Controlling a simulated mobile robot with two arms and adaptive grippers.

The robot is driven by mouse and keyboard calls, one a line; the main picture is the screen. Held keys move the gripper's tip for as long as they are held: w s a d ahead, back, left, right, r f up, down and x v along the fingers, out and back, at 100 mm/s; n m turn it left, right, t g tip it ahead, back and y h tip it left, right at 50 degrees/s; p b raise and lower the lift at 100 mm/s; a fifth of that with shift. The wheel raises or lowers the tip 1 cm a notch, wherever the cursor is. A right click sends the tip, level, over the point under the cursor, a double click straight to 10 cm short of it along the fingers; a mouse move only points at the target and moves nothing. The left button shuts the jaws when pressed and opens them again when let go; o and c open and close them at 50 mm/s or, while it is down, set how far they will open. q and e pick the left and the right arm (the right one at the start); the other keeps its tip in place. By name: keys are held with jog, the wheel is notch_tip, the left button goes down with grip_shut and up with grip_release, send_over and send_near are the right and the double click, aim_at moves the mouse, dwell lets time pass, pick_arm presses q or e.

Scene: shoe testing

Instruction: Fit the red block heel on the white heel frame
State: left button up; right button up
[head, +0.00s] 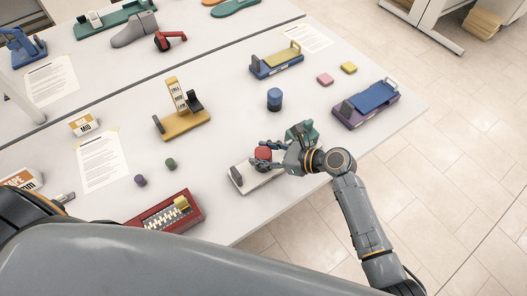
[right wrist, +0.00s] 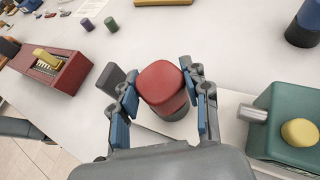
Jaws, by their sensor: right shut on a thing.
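The red block heel (head: 263,153) is a rounded red block, held between the fingers of my right gripper (head: 266,150). In the right wrist view the red block heel (right wrist: 163,86) sits between the blue-padded fingertips of the right gripper (right wrist: 163,105). The white heel frame (head: 258,183) lies on the table below, with a dark grey upright at its left end. The white heel frame (right wrist: 232,107) also shows partly in the right wrist view, behind the heel and fingers. Whether heel and frame touch is hidden.
A teal device (right wrist: 288,116) with a silver rod and yellow knob stands close on the right. A red tray (head: 167,214), a blue cylinder (head: 274,99), a yellow stand (head: 182,124) and a purple stand (head: 365,111) surround the work area. The table centre is mostly clear.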

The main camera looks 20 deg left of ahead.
jog(key=shift+f, duration=0.15)
jog(key=o, duration=1.2)
jog(key=shift+o, duration=0.2)
jog(key=v, duration=1.2)
